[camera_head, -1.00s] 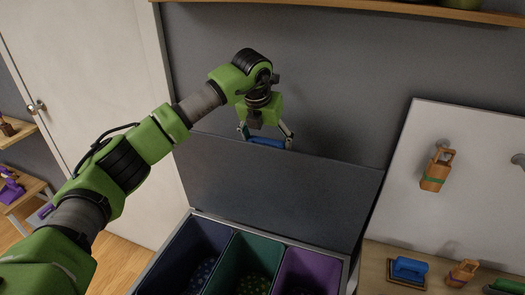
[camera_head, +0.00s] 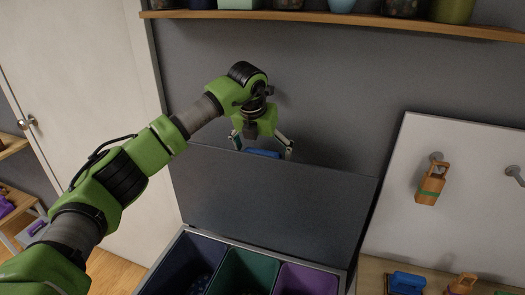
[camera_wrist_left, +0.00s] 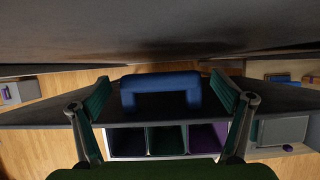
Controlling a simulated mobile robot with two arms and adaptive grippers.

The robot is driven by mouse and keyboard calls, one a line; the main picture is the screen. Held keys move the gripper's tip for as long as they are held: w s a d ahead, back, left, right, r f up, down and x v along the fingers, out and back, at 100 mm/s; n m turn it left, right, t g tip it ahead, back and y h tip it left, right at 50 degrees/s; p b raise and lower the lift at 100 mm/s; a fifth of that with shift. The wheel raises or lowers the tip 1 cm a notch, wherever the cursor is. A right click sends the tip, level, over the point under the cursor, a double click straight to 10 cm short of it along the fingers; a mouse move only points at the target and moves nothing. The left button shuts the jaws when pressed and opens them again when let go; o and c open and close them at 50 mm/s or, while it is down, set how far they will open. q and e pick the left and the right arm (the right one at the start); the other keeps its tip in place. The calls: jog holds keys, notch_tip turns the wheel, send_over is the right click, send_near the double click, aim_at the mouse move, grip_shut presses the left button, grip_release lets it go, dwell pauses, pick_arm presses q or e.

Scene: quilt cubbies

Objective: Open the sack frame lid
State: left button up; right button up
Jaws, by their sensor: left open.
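The dark grey lid (camera_head: 275,205) of the sack frame stands raised, close to upright, at the back of the frame in the head view. Its blue handle (camera_head: 262,153) shows at the lid's top edge, partly hidden. My left gripper (camera_head: 262,150) is open at the handle. In the left wrist view the blue handle (camera_wrist_left: 160,82) lies between the spread fingers of my left gripper (camera_wrist_left: 165,108), with gaps on both sides. Below the lid the frame is open, showing a navy sack (camera_head: 180,262), a green sack (camera_head: 247,270) and a purple sack (camera_head: 305,280). My right gripper is out of view.
A grey wall rises close behind the lid. A wooden shelf (camera_head: 340,22) with several pots runs above my arm. A white board (camera_head: 465,150) with a hanging orange-brown tool (camera_head: 431,184) stands at the right. A white door (camera_head: 80,100) is at the left.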

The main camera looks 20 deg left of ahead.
pick_arm(q)
jog(key=v, duration=1.2)
dwell(0.3)
